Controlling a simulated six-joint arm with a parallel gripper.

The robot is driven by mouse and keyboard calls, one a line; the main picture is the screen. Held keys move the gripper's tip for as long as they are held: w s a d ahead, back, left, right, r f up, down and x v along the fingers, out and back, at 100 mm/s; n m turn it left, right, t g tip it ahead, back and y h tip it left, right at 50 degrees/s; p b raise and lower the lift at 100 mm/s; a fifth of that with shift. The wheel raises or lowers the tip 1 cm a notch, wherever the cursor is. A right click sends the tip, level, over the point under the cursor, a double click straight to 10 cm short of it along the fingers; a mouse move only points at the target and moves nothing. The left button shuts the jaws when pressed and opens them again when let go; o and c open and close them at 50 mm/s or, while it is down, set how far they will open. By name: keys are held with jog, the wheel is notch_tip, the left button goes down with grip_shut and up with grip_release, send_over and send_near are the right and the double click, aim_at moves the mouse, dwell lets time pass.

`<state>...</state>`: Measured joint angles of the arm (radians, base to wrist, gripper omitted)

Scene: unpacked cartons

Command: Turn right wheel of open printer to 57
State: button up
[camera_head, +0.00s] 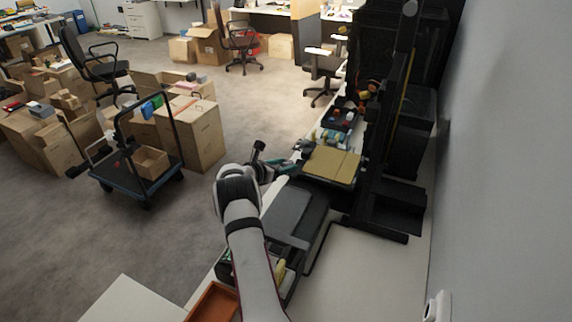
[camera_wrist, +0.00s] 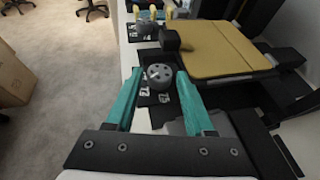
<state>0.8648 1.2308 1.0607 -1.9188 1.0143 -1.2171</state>
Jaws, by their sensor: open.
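The open printer (camera_head: 400,110) is a tall black frame with a tan bed plate (camera_head: 333,164) at its foot. The plate fills the upper right of the wrist view (camera_wrist: 222,50). A round grey wheel (camera_wrist: 160,72) with small dark holes sits at the plate's near left corner, over a black part with pale markings. My gripper (camera_head: 281,167) has teal fingers and is open. In the wrist view my gripper (camera_wrist: 159,84) has one finger on each side of the wheel, with nothing clamped. Contact with the wheel cannot be told. The wheel's number cannot be read.
A dark block (camera_wrist: 172,40) stands just beyond the wheel. A dark grey flat device (camera_head: 288,212) and an orange tray (camera_head: 214,302) lie on the white table near my arm. A trolley (camera_head: 138,178) and cartons (camera_head: 190,130) stand on the floor left.

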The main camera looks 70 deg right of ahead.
jog(key=shift+x, duration=0.75)
grip_shut()
jog(key=shift+w+d+r+m+g, duration=0.1)
jog(key=shift+d+m+g, duration=0.05)
jog(key=shift+m+g, duration=0.15)
jog(key=shift+m+g+y, duration=0.3)
jog(key=shift+m+g, duration=0.2)
jog(key=shift+g, duration=0.1)
grip_release()
jog(key=shift+a, duration=0.2)
jog(key=v, duration=1.5)
jog(key=shift+a+r, duration=0.25)
